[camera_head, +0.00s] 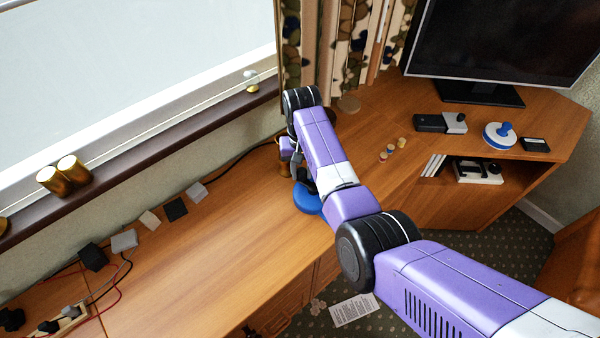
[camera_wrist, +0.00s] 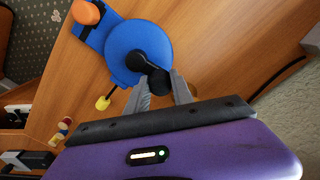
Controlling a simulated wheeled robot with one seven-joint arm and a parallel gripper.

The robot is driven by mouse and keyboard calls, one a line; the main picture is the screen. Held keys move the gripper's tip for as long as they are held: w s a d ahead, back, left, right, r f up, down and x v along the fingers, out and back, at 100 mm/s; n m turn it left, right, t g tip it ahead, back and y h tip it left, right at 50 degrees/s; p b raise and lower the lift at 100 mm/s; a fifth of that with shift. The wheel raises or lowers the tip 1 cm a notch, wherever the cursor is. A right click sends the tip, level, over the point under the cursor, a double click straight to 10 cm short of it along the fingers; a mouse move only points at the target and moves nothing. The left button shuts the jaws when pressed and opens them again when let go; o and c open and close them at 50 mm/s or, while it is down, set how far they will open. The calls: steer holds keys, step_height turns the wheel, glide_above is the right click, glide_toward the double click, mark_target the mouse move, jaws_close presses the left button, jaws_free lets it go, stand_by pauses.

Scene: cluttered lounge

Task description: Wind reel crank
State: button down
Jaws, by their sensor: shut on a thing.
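The reel is a blue disc (camera_wrist: 128,48) on a blue base lying on the wooden top, with an orange knob (camera_wrist: 86,12) at one end and a small yellow piece (camera_wrist: 103,102) at its side. Its crank is a black arm (camera_wrist: 146,64) from the disc's middle, ending in a black knob. My gripper (camera_wrist: 160,81) has its two grey fingers on either side of that knob and is shut on it. In the head view the blue reel (camera_head: 307,199) shows only partly under my arm, which hides the crank and most of my gripper.
A windowsill with gold jars (camera_head: 62,174) runs along the left. Several small dark and grey blocks (camera_head: 124,241) and cables lie on the desk's left part. A television (camera_head: 500,45), a blue-and-white round item (camera_head: 499,136) and small boxes stand at right. Bare wood (camera_head: 220,245) lies front-left of the reel.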

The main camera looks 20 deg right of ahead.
mark_target(305, 168)
steer(key=shift+w+d+r+m, duration=0.15)
steer(key=shift+d+m, duration=0.15)
steer(key=shift+m, duration=0.4)
steer(key=shift+w+d+f+m, duration=0.15)
steer(key=shift+d+m, duration=0.1)
steer(key=shift+m, duration=0.45)
steer(key=shift+r, duration=0.1)
steer(key=c, duration=1.1)
jaws_free()
steer(key=shift+r, duration=3.85)
